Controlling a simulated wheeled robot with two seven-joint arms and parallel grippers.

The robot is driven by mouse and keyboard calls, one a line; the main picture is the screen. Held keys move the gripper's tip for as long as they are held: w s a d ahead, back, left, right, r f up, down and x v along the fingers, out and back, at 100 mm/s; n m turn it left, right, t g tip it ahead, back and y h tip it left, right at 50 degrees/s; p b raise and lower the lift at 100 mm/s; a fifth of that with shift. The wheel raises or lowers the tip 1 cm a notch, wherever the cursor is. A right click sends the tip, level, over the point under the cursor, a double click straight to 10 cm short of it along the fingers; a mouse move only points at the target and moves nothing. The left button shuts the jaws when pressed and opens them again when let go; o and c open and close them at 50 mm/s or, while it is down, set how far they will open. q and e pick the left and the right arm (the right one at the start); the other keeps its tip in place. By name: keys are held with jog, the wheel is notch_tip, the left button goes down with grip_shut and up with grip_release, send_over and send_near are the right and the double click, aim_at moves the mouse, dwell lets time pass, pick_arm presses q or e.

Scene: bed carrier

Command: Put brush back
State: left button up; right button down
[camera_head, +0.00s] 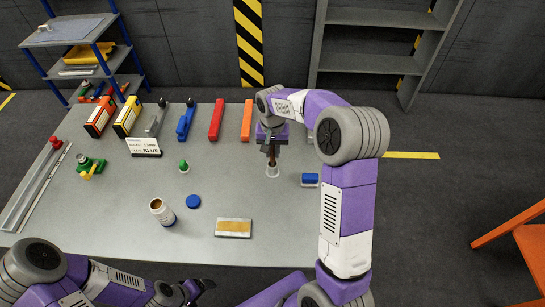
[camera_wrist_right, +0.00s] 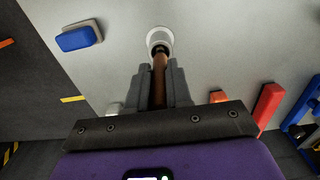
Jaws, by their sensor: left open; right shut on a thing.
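The brush is a thin stick with a brown handle (camera_wrist_right: 159,78), pointing down. My right gripper (camera_head: 271,150) is shut on it; the fingers also show on both sides of the handle in the right wrist view (camera_wrist_right: 162,88). The brush's lower end meets a small white round holder (camera_head: 272,171) on the table, which shows as a white ring in the right wrist view (camera_wrist_right: 159,36). I cannot tell how deep the lower end sits in it. My left gripper (camera_head: 200,288) is open and empty at the table's front edge, away from the brush.
On the grey table (camera_head: 110,215) stand an open jar (camera_head: 162,211), a blue lid (camera_head: 193,201), a tan-topped block (camera_head: 233,228), a blue-and-white block (camera_head: 310,180) and a label sign (camera_head: 143,147). Several coloured tools line the back edge. An orange stool (camera_head: 515,235) stands at right.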

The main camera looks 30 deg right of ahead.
aim_at(272, 161)
jog(key=shift+f, duration=1.4)
jog(key=shift+f, duration=0.15)
jog(key=c, duration=1)
grip_release()
jog(key=shift+c, duration=0.2)
notch_tip(272, 161, up, 12)
jog(key=shift+r+p, duration=0.15)
jog(key=shift+p, duration=1.05)
